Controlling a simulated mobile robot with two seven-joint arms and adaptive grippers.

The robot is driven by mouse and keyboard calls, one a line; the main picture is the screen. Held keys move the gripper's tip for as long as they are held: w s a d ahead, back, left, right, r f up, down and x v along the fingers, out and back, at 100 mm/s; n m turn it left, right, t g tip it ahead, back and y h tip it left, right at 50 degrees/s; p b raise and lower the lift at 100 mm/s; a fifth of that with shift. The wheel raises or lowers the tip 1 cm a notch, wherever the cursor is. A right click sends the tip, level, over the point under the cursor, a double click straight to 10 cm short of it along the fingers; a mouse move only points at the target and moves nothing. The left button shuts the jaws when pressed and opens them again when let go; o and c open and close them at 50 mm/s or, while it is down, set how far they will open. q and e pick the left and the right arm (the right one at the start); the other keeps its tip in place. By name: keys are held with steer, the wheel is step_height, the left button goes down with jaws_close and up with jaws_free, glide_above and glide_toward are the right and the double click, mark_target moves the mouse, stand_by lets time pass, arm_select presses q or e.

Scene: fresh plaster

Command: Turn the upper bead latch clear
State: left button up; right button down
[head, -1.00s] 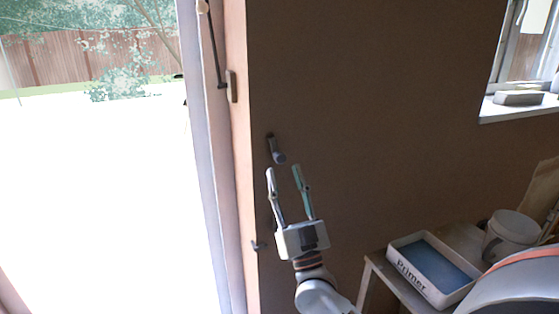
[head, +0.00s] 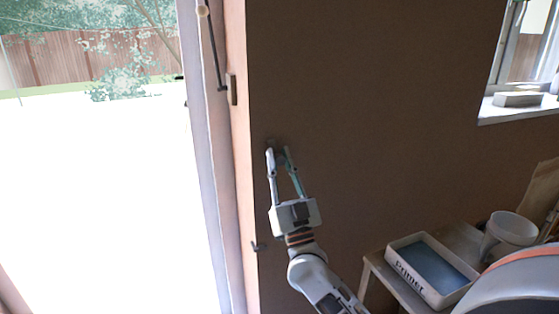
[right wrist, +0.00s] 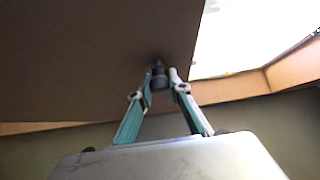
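The upper bead latch (head: 276,143), a small dark piece with a grey knob, sits on the brown wall near its left edge. My right gripper (head: 278,153) is at it, and its fingers cover most of it in the head view. In the right wrist view the latch knob (right wrist: 158,80) stands between the two fingertips (right wrist: 161,78), which look closed in against it. How the latch is turned is hard to tell behind the fingers. My left gripper is not in view.
A rod with a pale bead (head: 202,11) runs down the door frame to a small plate (head: 232,89). A small dark hook (head: 258,247) sits lower on the wall edge.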

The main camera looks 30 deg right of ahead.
steer(key=m+h, duration=0.1)
steer(key=m+h+p, duration=0.1)
steer(key=m+g+h, duration=0.1)
steer(key=shift+r, duration=0.25)
steer(key=shift+m+g+h+p, duration=0.45)
steer(key=shift+m+h, duration=0.25)
steer(key=shift+m, duration=0.3)
steer(key=shift+m+g+h, duration=0.25)
steer(key=shift+m+h, duration=0.25)
steer(key=shift+f+m+g+h+p, duration=0.3)
steer(key=shift+m+h, duration=0.1)
steer(key=shift+m, duration=0.2)
steer(key=c, duration=1.9)
jaws_free()
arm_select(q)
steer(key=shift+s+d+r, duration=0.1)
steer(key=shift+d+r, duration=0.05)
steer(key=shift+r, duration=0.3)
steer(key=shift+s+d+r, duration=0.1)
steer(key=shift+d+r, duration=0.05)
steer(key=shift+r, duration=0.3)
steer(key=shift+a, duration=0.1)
